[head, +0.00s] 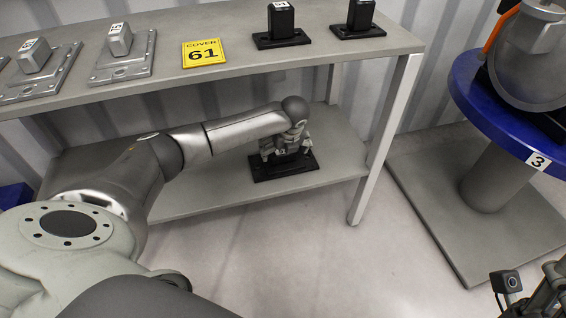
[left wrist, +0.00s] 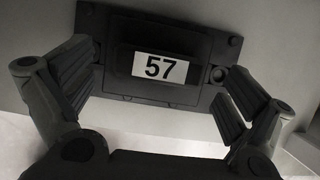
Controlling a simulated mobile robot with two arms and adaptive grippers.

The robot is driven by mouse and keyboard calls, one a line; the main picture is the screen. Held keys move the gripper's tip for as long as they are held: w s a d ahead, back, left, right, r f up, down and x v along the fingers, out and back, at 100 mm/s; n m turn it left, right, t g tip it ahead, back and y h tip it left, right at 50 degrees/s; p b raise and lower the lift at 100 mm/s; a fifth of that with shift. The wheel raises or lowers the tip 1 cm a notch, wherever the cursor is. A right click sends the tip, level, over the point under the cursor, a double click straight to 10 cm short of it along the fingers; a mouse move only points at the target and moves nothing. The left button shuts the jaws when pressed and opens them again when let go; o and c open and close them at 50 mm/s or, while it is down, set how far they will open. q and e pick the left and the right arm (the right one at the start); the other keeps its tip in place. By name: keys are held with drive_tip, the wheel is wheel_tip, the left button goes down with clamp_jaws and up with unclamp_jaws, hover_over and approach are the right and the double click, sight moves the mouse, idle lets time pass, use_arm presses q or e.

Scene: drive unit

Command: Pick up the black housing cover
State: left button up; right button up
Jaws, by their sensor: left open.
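A black housing cover (head: 284,168) with a flat base plate lies on the lower shelf, near its right end. In the left wrist view the cover (left wrist: 190,28) shows a raised block with a white label reading 57. My left gripper (head: 286,150) is over this cover, open, with its fingers on either side of the raised block. In the left wrist view a gap shows between the block and the fingers at each side. My right gripper (head: 548,296) shows only partly at the bottom right corner, away from the shelf.
The upper shelf (head: 230,70) overhangs the lower shelf (head: 335,150). It holds two black covers (head: 281,28) (head: 357,20), several grey covers (head: 122,52) and a yellow sign (head: 204,53) reading COVER 61. A shelf leg (head: 385,140) stands right of my left gripper. A blue round table (head: 490,105) is at right.

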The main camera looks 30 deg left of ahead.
use_arm(q)
drive_tip(key=shift+b+x, duration=0.65)
drive_tip(key=shift+x, duration=0.8)
drive_tip(key=shift+r, duration=0.1)
drive_tip(key=c, duration=1.4)
